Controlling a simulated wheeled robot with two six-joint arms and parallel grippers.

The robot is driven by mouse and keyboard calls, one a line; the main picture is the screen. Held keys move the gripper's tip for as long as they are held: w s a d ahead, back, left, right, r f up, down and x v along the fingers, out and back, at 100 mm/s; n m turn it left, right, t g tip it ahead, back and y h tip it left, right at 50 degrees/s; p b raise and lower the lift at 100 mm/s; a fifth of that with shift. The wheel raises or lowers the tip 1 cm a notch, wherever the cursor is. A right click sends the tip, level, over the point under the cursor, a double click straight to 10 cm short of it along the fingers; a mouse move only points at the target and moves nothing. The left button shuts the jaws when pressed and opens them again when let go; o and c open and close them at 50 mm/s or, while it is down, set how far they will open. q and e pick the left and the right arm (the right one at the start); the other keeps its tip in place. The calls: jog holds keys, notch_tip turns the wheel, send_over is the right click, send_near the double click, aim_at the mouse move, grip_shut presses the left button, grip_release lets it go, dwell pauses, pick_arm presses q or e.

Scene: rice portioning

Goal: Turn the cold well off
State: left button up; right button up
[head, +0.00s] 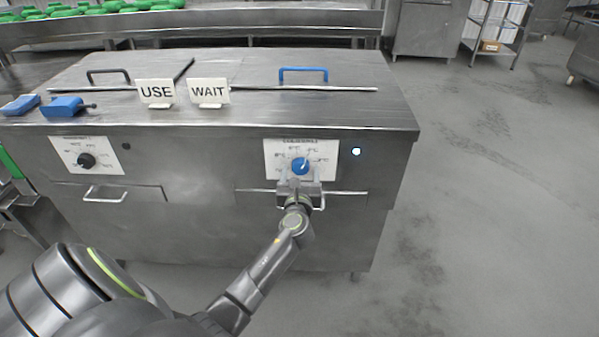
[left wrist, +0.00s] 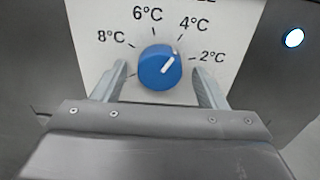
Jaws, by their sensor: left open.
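The cold well's blue knob (head: 300,166) sits on a white dial plate (head: 272,160) at the right of the steel counter's front. In the left wrist view the knob (left wrist: 160,68) has a white pointer aimed up and right, between the 4°C and 2°C marks. A lamp (head: 356,151) right of the plate is lit bluish white; it also shows in the left wrist view (left wrist: 294,38). My left gripper (head: 300,178) is open, with a finger on either side of the knob's lower part and gaps visible to it. My right gripper is not in view.
A black knob (head: 86,160) with its own dial is at the counter's left. A handle bar (head: 345,193) runs below the blue knob. USE (head: 157,92) and WAIT (head: 209,92) signs and blue scoops (head: 66,106) stand on top.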

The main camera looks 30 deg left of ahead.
pick_arm(q)
jog(key=c, duration=1)
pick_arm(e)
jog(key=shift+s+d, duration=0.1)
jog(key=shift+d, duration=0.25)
